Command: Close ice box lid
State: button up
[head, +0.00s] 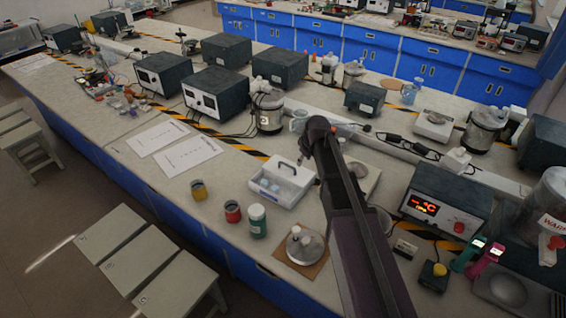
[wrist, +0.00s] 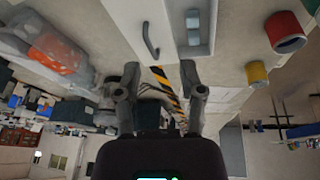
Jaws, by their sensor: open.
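The white ice box (head: 262,193) stands on the bench in the middle of the head view. Its pale lid with an arched handle (head: 288,164) lies toward the back. The front part is uncovered and shows pale blocks inside. In the wrist view the lid's grey handle (wrist: 150,40) and the open compartment with blue-grey blocks (wrist: 193,28) show at the top. My gripper (wrist: 161,92) is open and empty, with its fingers apart and clear of the handle. In the head view my arm's dark links hide part of the bench right of the box.
Yellow (head: 199,190), red (head: 232,211) and green (head: 257,221) jars stand left and front of the box. A round metal vessel (head: 305,245) sits on a brown board in front. A metal dewar (head: 268,112) stands behind. Paper sheets (head: 188,156) lie on the left.

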aim_at(283, 163)
jog(key=w+a+n, duration=0.3)
jog(key=w+a, duration=0.2)
jog(key=w, duration=0.2)
jog(key=shift+w+r+t+y, duration=0.2)
jog(key=shift+t+y, duration=0.2)
jog(key=shift+a+f+b, duration=0.1)
jog(key=shift+f+b, duration=0.1)
jog(key=shift+b, duration=0.1)
jog(key=b+x, duration=1.2)
jog(key=x, duration=0.1)
jog(key=shift+w+f, duration=0.15)
dwell(0.3)
grip_shut()
